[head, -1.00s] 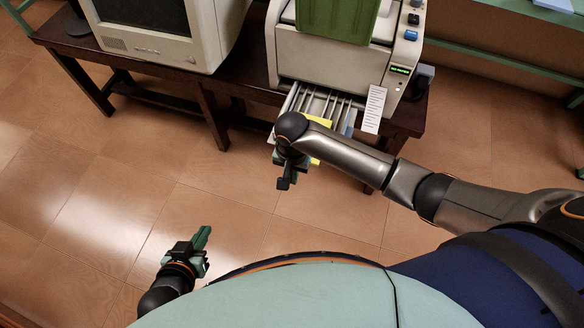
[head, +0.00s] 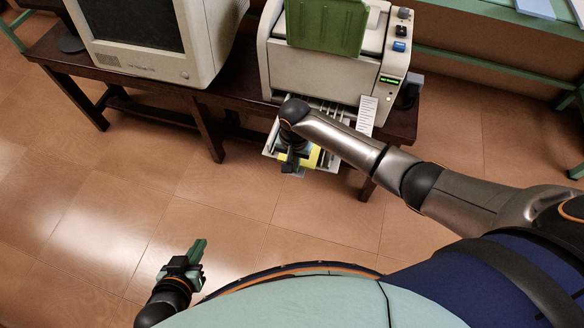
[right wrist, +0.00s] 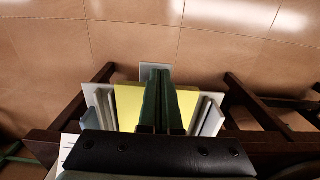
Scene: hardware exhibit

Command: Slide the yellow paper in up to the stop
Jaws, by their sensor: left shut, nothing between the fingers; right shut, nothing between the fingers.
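The yellow paper (head: 312,157) lies in the grey tray (head: 270,153) at the front of the beige printer (head: 312,66). My right gripper (head: 292,168) is over the tray and partly covers the paper in the head view. In the right wrist view the paper (right wrist: 128,106) shows on both sides of the shut green fingers (right wrist: 158,88). Grey guides (right wrist: 212,116) flank it, and a pale upright plate (right wrist: 150,71) stands beyond the fingertips. Whether the fingers touch the paper cannot be told. My left gripper (head: 197,252) is shut and empty, low over the floor.
The printer and a monitor (head: 140,35) stand on a dark wooden bench (head: 215,95). A white printed strip (head: 367,114) hangs at the printer's front right. A green-edged table (head: 490,65) is at the upper right. Open tiled floor lies before the bench.

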